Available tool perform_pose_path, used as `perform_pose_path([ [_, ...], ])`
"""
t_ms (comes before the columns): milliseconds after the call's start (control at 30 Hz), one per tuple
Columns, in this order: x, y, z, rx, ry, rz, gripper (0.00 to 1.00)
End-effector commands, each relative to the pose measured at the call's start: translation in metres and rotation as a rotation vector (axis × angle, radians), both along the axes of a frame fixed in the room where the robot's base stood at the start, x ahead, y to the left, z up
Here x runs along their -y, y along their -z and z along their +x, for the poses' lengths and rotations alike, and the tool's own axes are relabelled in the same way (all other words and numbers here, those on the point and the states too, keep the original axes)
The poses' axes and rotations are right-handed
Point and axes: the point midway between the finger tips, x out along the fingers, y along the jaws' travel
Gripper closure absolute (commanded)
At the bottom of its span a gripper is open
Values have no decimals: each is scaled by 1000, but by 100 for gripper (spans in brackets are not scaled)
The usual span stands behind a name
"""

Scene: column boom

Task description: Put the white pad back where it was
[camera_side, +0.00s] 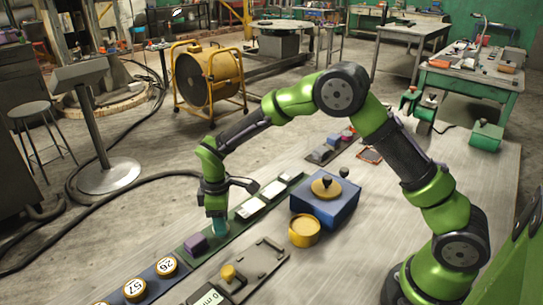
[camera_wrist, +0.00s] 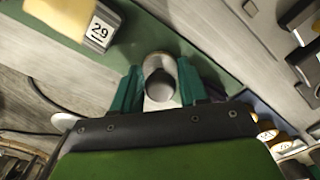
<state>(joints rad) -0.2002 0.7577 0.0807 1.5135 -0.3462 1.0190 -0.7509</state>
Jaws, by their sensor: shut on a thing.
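My gripper (camera_side: 217,232) points down at the long green strip, just behind a purple block (camera_side: 195,244). In the wrist view its teal fingers (camera_wrist: 160,88) are shut on a pale, round-topped piece (camera_wrist: 160,80), low over or on the strip; I cannot tell if it touches. Its lower part is hidden between the fingers. Several white pads lie farther along the green strip (camera_wrist: 215,72), the nearest one (camera_side: 250,208) close to my gripper. I cannot tell which is the task's pad.
A blue strip with yellow numbered discs (camera_side: 135,289) continues toward the front left. A grey plate with a yellow knob (camera_side: 228,272), a yellow round tub (camera_side: 304,231) and a blue box (camera_side: 325,204) stand to the right.

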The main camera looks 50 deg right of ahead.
Motion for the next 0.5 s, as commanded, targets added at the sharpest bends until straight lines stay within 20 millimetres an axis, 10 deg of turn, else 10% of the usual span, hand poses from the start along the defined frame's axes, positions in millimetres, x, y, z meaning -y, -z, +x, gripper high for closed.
perform_pose_path([
  [67,0,3,0,-1,0,0,81],
  [100,0,3,0,-1,0,1,55],
  [267,0,3,0,-1,0,1,31],
  [500,0,3,0,-1,0,1,31],
])
